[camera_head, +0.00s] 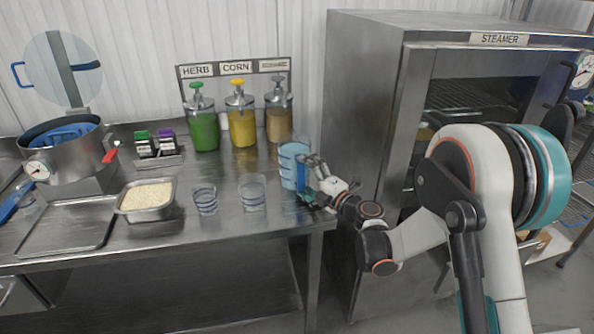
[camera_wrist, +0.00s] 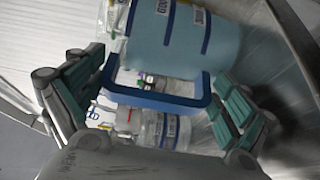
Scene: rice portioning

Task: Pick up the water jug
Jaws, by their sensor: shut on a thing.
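The water jug (camera_head: 291,166) is light blue with darker blue bands and a blue handle (camera_head: 302,178) on its right side. It appears upright at the right end of the steel table, in front of the dispensers. My gripper (camera_head: 310,180) reaches it from the right and is shut on the handle. In the wrist view the jug (camera_wrist: 185,38) fills the top, and its handle (camera_wrist: 155,101) lies between my gripper's fingers (camera_wrist: 158,105). I cannot tell whether the jug's base touches the table.
Two clear cups (camera_head: 252,193) (camera_head: 204,200) and a rice pan (camera_head: 146,197) stand left of the jug. Green, yellow and tan dispensers (camera_head: 241,120) are behind. A pot (camera_head: 62,150) is far left. The steamer (camera_head: 375,100) stands close on the right.

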